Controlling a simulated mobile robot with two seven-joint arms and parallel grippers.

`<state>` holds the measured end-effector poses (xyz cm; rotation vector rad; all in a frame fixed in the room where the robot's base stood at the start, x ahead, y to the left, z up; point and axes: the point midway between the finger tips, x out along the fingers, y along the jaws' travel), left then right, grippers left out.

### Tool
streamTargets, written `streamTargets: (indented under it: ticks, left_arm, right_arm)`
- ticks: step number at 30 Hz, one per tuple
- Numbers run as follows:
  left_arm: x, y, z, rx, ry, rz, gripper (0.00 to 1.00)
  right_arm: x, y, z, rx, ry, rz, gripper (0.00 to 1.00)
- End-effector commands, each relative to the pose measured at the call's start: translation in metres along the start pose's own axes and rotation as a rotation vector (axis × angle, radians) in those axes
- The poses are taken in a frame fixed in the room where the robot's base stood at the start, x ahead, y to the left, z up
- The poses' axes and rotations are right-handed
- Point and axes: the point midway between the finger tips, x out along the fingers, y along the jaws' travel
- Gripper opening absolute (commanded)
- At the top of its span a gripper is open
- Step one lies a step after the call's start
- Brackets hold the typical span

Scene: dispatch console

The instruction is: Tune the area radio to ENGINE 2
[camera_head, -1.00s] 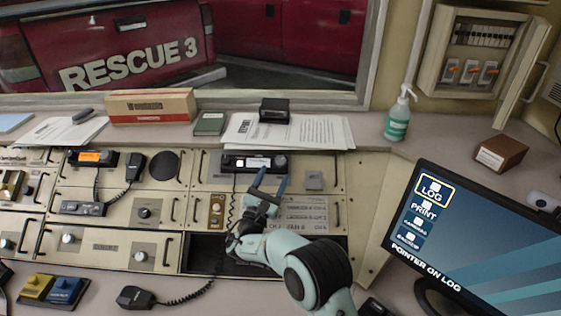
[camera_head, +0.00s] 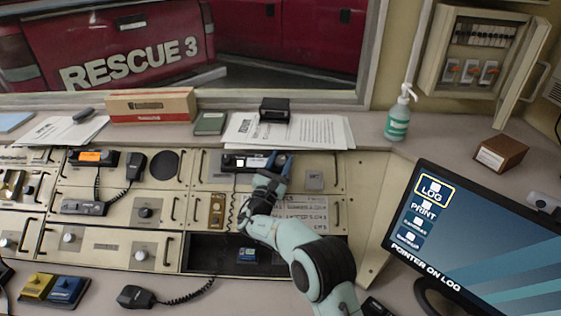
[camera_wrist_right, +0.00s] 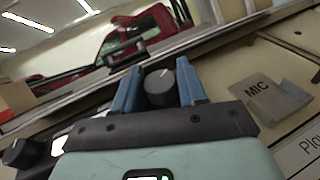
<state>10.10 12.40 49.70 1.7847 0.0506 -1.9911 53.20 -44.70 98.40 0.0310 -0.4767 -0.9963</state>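The black radio (camera_head: 232,161) with a small lit display (camera_head: 257,162) sits in the upper console panel, below the papers. Its display text is too small to read. My right gripper (camera_head: 279,160) is at the right end of this radio. In the right wrist view, its two blue fingers (camera_wrist_right: 160,92) stand open on either side of a round dark knob (camera_wrist_right: 159,88) with a pale pointer mark. Narrow gaps show between the knob and the fingers. My fingers hide most of the knob in the head view. My left gripper is not in view.
A grey MIC holder (camera_wrist_right: 272,98) is just right of the knob. Another radio with an orange display (camera_head: 92,157) and a hand microphone (camera_head: 134,166) are at the left. A monitor (camera_head: 470,245) stands at the right. A coiled cord hangs left of my right arm.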

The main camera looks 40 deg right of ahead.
Motion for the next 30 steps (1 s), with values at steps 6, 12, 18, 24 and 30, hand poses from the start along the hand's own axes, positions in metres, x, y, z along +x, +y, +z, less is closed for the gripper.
streamTargets:
  ticks: [6,12,18,24,30]
  left_arm:
    - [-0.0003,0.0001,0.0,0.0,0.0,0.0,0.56]
    - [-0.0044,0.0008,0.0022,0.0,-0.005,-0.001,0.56]
    - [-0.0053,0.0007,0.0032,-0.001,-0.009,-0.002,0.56]
    - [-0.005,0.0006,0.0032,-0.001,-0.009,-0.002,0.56]
    - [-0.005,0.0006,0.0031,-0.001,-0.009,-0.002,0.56]
  right_arm:
    - [-0.0001,0.0022,0.0001,0.018,-0.008,-0.083,0.11]
    - [0.0008,0.0016,0.0011,0.036,-0.017,-0.21,0.11]
    - [0.0002,0.0008,0.001,0.043,-0.018,-0.255,0.11]
    - [0.0001,0.0006,0.0009,0.043,-0.017,-0.255,0.11]
    - [0.0,0.0008,0.0008,0.043,-0.017,-0.254,0.62]
